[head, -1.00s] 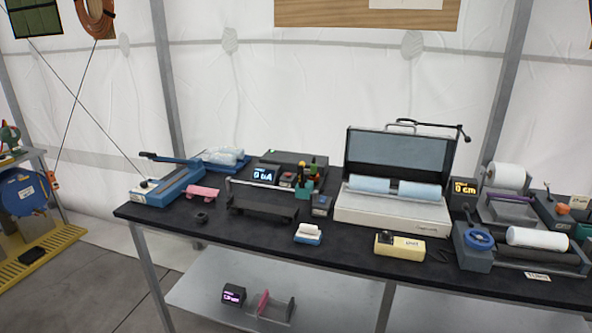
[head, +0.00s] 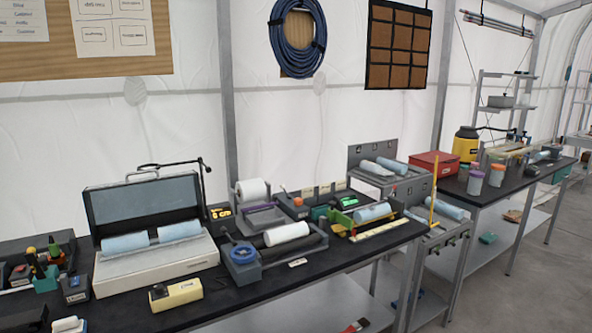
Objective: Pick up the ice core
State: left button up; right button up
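Several pale blue cylinders look like ice cores; I cannot tell which one is meant. Two, a left one (head: 125,243) and a right one (head: 180,231), lie end to end in an open white case (head: 165,272) with a raised dark-framed lid. Another blue cylinder (head: 372,212) lies in a green-ended tray near the right end of the black bench (head: 240,300). More lie on a grey metal stand beyond it: an upper pair (head: 376,168) and a lower one (head: 447,209). Neither of my grippers is in view.
A white roll (head: 286,234) lies on a dark device with a blue wheel (head: 243,254). A yellow block (head: 176,294) sits by the front edge. A second bench at right holds a red box (head: 434,169) and yellow container (head: 466,143). Open floor (head: 530,270) is at right.

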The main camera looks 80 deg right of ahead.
aim_at(390, 165)
jog(key=z, duration=3.15)
jog(key=u, duration=2.4)
jog(key=z, duration=2.4)
jog(key=u, duration=0.45)
